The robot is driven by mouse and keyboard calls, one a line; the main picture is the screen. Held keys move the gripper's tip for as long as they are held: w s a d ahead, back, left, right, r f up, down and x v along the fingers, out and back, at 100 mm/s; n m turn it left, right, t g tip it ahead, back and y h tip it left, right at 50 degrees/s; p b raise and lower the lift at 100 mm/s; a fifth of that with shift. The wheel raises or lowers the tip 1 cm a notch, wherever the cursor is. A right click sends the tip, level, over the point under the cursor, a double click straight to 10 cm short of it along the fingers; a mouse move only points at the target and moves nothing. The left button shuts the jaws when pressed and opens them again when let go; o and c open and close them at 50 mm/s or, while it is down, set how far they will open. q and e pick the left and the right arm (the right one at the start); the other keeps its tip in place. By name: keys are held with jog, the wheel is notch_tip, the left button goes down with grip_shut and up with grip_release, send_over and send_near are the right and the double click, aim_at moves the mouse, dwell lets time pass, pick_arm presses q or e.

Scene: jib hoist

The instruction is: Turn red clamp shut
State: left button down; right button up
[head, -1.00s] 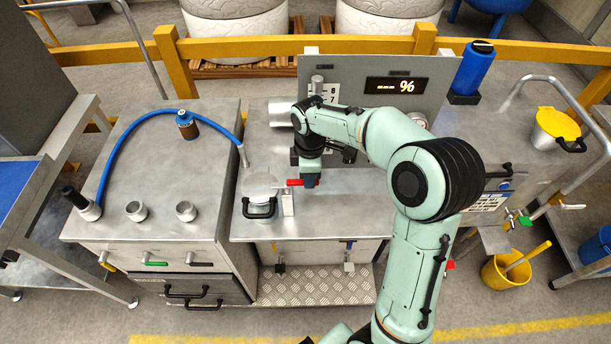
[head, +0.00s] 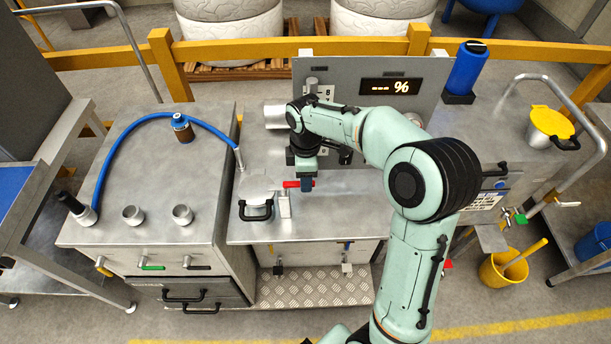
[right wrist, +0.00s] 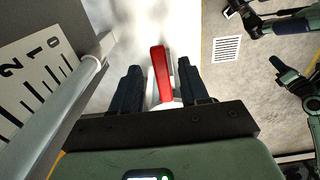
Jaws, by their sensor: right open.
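The red clamp handle (head: 291,184) lies beside a round metal lid with a black handle (head: 257,190) on the middle steel bench. In the right wrist view the red handle (right wrist: 161,75) stands between the two dark fingers, with a visible gap on each side. My right gripper (head: 307,184) points down at the handle's right end. It is open around the handle and does not appear to press on it. The handle's lower end is partly hidden by the gripper body in the wrist view. My left gripper does not show in the head view.
A grey panel with a percent display (head: 391,87) stands behind the clamp. A metal cylinder (head: 278,116) lies at its left. A blue hose (head: 112,150) curves over the left cabinet. A pale rod and scale (right wrist: 40,70) are close left in the wrist view.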

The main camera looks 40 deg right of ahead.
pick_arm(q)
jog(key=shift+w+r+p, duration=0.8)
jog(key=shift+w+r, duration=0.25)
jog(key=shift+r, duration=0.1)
pick_arm(e)
notch_tip(320, 180, up, 13)
jog(key=shift+f, duration=0.2)
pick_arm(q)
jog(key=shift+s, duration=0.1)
